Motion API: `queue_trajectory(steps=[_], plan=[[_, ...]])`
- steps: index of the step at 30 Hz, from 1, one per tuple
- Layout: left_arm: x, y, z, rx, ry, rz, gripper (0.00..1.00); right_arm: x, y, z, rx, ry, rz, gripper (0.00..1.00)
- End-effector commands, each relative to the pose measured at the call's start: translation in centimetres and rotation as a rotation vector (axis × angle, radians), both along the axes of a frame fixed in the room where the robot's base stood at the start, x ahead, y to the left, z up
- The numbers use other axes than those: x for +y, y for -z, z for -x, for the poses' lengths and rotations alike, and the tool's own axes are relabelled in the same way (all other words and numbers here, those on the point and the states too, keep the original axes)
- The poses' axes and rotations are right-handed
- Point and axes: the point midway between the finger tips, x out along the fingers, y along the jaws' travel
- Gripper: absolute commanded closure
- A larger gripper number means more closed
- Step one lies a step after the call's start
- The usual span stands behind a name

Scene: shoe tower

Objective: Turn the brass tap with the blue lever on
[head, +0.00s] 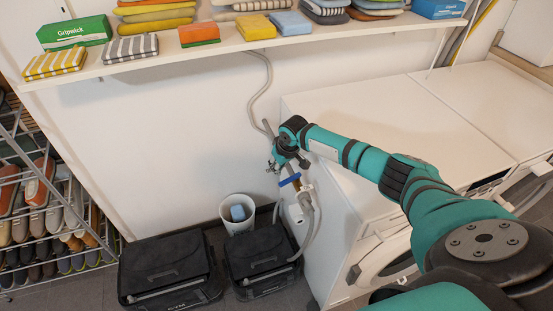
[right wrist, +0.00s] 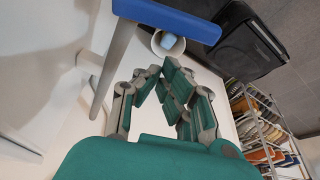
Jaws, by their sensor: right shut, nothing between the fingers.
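The tap's blue lever (head: 290,180) shows in the head view at the side of the washing machine, just below my right gripper (head: 274,165). The lever runs aslant there, its right end slightly higher. The tap body (head: 306,188) is small and partly hidden, so its brass colour is hard to tell. In the right wrist view the blue lever (right wrist: 165,18) crosses the top, on a grey bar (right wrist: 112,70). The fingers of my right gripper (right wrist: 168,75) are shut and empty, apart from the lever. My left gripper is not in view.
White washing machines (head: 400,110) stand to the right. Grey hoses (head: 313,230) hang below the tap. Two black bags (head: 165,268) and a white bin (head: 237,222) are on the floor. A shelf (head: 220,45) with folded cloths runs above; a shoe rack (head: 45,200) stands left.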

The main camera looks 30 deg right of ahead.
Motion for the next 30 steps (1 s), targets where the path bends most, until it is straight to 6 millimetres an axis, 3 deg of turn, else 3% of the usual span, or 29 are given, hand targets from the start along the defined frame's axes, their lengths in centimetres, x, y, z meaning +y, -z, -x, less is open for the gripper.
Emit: queue_trajectory(steps=[7,30], plan=[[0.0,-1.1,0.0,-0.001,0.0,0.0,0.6,0.0,-0.1,2.0,0.001,-0.001,-0.002,1.0],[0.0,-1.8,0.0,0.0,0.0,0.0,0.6,-0.9,-0.1,3.0,0.002,-0.045,-0.002,1.0]])
